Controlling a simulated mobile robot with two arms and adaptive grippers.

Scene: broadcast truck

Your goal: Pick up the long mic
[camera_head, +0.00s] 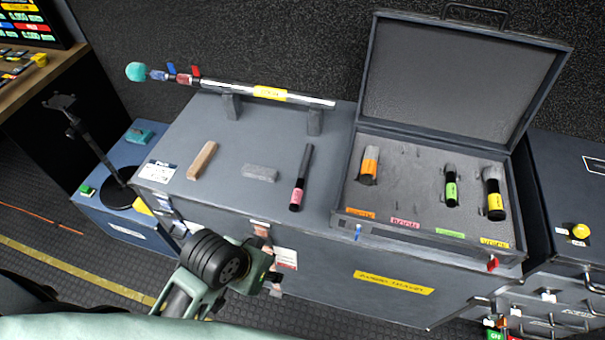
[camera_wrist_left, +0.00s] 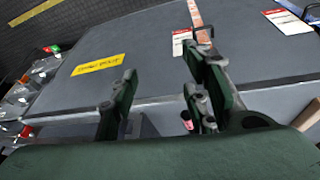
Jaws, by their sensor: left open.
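A long pole mic with a teal foam head (camera_head: 136,71) and a yellow label (camera_head: 270,92) lies across two grey rests at the back of a dark grey case. Its foam head overhangs the case's left end. A short black mic with a pink band (camera_head: 301,178) lies on the same lid, apart from the pole. My left gripper (camera_head: 264,268) is at the case's front side, below the lid top and away from the pole. In the left wrist view its fingers (camera_wrist_left: 165,95) are apart, facing the case, with nothing held. My right gripper is not in view.
An open foam-lined case (camera_head: 345,205) with several banded mics stands on the right of the lid. A wooden block (camera_head: 202,160) and a grey block (camera_head: 260,173) lie on the lid. A black stand (camera_head: 118,192) is at left. More equipment (camera_head: 565,200) is at right.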

